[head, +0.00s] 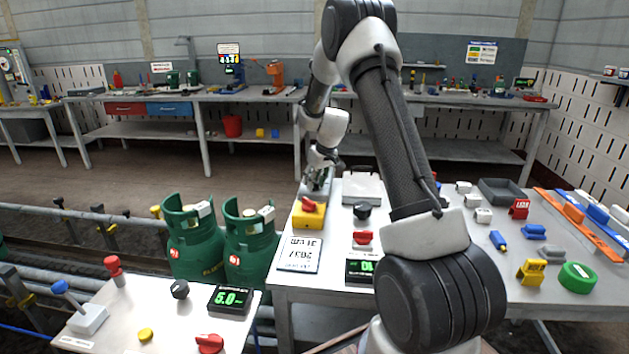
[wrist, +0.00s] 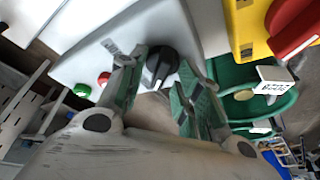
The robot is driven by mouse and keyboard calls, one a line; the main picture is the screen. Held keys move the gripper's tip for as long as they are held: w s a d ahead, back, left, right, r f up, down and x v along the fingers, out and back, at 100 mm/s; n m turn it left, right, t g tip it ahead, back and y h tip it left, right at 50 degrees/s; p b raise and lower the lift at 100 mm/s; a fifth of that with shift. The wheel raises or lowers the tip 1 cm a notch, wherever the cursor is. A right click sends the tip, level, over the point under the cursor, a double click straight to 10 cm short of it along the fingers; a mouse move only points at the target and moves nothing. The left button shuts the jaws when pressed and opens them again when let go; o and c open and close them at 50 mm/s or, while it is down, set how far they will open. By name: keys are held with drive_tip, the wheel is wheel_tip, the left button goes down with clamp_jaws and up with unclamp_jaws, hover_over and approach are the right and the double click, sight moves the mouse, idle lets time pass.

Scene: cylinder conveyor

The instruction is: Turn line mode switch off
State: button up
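A black rotary knob with a pale pointer line (wrist: 160,66) sits on a light grey box (wrist: 88,65) in the wrist view. I take it to be the line mode switch; its label (wrist: 110,46) is too small to read. My gripper (wrist: 166,78) is open, its two green-grey fingers on either side of the knob, with a visible gap between them. I cannot tell whether either finger touches it. In the head view my gripper (head: 318,180) is over the grey box behind a yellow box, and the knob is hidden there.
A yellow box with a red switch (head: 308,206) stands close by, also in the wrist view (wrist: 292,22). Red (wrist: 104,78) and green (wrist: 82,90) buttons are on the grey box. Green gas cylinders (head: 250,245) stand left of the table. Another black knob (head: 362,210) is to the right.

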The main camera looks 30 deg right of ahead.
clamp_jaws()
drive_tip(key=shift+m, duration=0.3)
drive_tip(key=m+h, duration=0.1)
drive_tip(key=m, duration=0.2)
drive_tip(key=shift+a+h, duration=0.1)
drive_tip(key=shift+h, duration=0.2)
drive_tip(key=m, duration=0.2)
drive_tip(key=m+g+h, duration=0.1)
drive_tip(key=m, duration=0.2)
drive_tip(key=shift+h, duration=0.3)
